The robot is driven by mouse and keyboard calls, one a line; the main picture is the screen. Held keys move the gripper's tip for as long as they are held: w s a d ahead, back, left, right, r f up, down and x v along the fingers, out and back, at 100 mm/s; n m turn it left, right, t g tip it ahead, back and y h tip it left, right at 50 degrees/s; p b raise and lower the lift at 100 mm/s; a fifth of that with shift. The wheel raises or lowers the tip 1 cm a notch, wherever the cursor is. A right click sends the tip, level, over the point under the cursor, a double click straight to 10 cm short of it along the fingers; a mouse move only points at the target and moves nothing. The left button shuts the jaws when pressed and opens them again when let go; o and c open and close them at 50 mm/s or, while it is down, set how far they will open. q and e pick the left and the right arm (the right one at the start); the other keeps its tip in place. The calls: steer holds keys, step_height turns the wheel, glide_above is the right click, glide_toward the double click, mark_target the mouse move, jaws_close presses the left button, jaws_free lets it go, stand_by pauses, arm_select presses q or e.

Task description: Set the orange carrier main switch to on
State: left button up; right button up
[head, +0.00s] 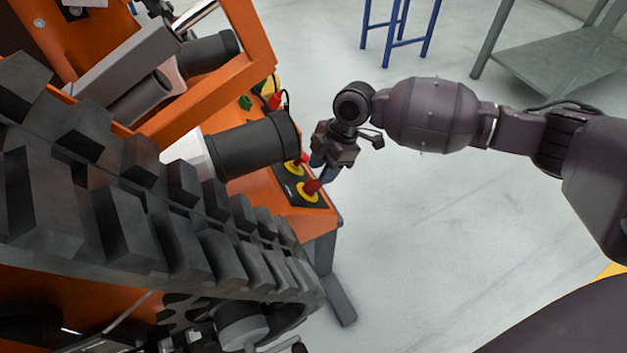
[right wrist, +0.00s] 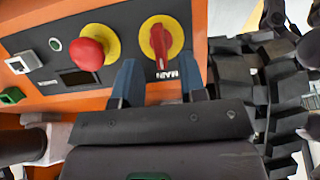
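The orange carrier (head: 205,105) fills the left of the head view, with a dark control panel at its end. The main switch (right wrist: 159,42) is a red rotary handle on a yellow disc, above a "MAIN" label. Its handle lies nearly upright in the right wrist view; I cannot read on or off marks. It also shows in the head view (head: 312,187). My right gripper (right wrist: 160,84) is open and empty, its two blue-grey fingers pointing at the panel. The handle appears between and beyond the fingertips; contact is not visible. My left gripper is not in view.
A red mushroom button (right wrist: 88,53) on yellow sits left of the switch in the right wrist view. Black tracks (head: 150,190) run along the carrier. A blue stand (head: 405,40) and grey table (head: 560,50) stand behind. The floor to the right is open.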

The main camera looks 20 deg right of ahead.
mark_target(316, 178)
steer(key=shift+b+x, duration=0.55)
steer(key=shift+x, duration=1.65)
jaws_close()
